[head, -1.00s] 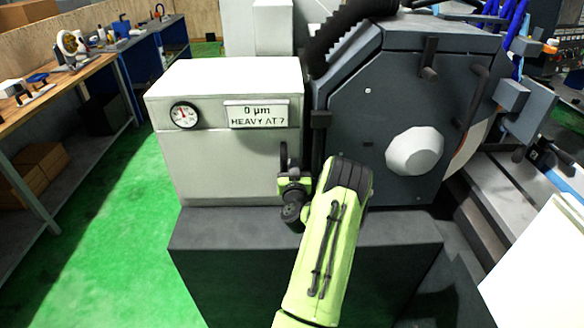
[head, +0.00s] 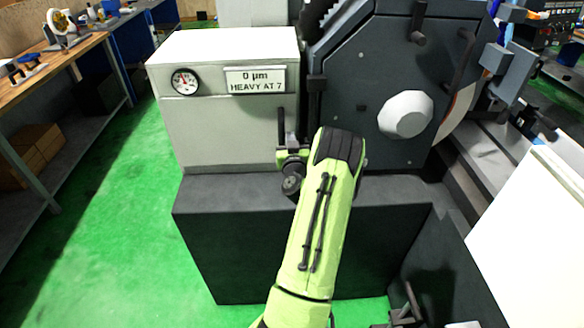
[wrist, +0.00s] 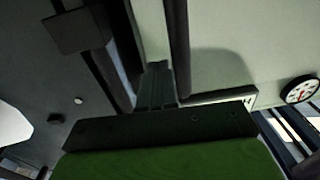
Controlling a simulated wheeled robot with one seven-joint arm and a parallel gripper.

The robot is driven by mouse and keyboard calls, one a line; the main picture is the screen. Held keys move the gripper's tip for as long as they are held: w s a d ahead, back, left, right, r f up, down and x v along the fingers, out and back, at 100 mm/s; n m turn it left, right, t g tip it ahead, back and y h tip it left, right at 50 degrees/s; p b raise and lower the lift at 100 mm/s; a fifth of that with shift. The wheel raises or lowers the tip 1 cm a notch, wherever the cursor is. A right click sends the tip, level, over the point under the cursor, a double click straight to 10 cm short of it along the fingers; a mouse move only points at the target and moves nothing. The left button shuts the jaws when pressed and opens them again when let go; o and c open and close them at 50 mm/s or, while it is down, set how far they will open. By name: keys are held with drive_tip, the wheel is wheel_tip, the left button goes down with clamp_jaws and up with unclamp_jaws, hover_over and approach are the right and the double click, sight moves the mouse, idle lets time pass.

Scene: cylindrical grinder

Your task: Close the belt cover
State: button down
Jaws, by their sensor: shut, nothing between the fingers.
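A light grey housing (head: 225,135) carries a round gauge and a sign, with a slim upright black handle (head: 281,124) at its front right edge. I take this front as the belt cover, though no label confirms it. It looks flush, with no clear gap. The handle also shows in the wrist view (wrist: 177,45), in front of the pale panel. My gripper (wrist: 156,85) is shut and empty, close to the panel and beside the lower end of the handle. Whether they touch I cannot tell. In the head view my gripper is partly hidden by my wrist.
A dark grey guard (head: 365,100) with a white hub (head: 405,115) stands right of the housing. A dark base block (head: 250,230) lies below. A workbench (head: 75,55) is at the left, with open green floor (head: 110,220) between.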

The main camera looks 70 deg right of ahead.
drive_tip(key=b+v, duration=0.8)
drive_tip(key=b, duration=0.1)
drive_tip(key=shift+f, duration=0.35)
drive_tip(key=shift+a, duration=0.1)
